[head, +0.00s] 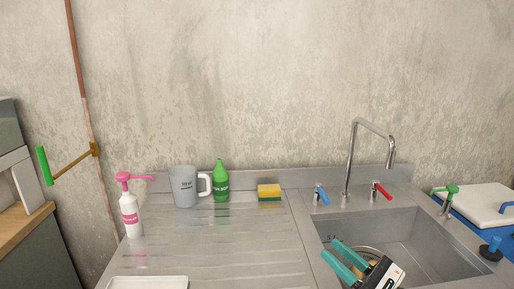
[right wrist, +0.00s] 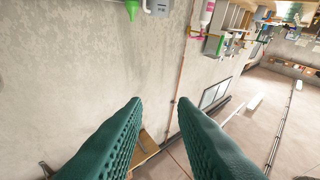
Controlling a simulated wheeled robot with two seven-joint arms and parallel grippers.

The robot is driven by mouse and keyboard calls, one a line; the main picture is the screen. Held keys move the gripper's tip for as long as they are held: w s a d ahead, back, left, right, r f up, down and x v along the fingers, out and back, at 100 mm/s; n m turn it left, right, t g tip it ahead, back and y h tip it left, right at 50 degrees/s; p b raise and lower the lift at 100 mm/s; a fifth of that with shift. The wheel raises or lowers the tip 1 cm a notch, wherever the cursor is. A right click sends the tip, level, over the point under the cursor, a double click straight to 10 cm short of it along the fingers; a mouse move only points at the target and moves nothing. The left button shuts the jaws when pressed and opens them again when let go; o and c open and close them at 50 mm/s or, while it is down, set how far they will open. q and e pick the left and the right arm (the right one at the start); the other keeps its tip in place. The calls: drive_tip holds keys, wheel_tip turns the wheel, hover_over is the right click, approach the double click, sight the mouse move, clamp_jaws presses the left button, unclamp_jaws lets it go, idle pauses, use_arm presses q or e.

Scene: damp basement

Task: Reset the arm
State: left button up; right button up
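My right gripper (head: 331,249) has teal fingers and a white and black body. It is at the bottom right of the head view, in front of the near left part of the steel sink (head: 405,238). The right wrist view shows its two ribbed fingers (right wrist: 160,102) apart with nothing between them. My left gripper is not in view. A round light-coloured thing in the sink is partly hidden behind my right gripper, and I cannot tell what it is.
On the drainboard (head: 240,245) stand a pink-topped pump bottle (head: 131,215), a grey jug (head: 184,187), a green bottle (head: 221,184) and a yellow sponge (head: 269,191). A tall faucet (head: 349,165) rises behind the sink. A white board (head: 485,203) lies at right. The drainboard's middle is clear.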

drive_tip(key=s+d+f+m+h, duration=0.2)
drive_tip(key=d+f+m+h, duration=0.45)
drive_tip(key=m, duration=1.05)
drive_tip(key=s+d+f+m+h, duration=0.2)
drive_tip(key=d+f+m+h, duration=0.2)
drive_tip(key=f+m+h, duration=0.7)
drive_tip(key=s+a+f+m+g+y, duration=0.1)
drive_tip(key=s+a+f+m+g, duration=0.2)
drive_tip(key=s+f+m+g, duration=0.45)
drive_tip(key=s+a+f+m+g+y, duration=0.15)
drive_tip(key=s+f+m+g, duration=0.35)
drive_tip(key=s+m, duration=0.55)
wheel_tip(320, 180, down, 26)
drive_tip(key=s+r+n, duration=0.1)
drive_tip(key=s+n, duration=0.1)
drive_tip(key=s, duration=0.1)
drive_tip(key=s+d+f+g, duration=0.2)
drive_tip(key=s+f, duration=1.4)
drive_tip(key=shift+f, duration=0.25)
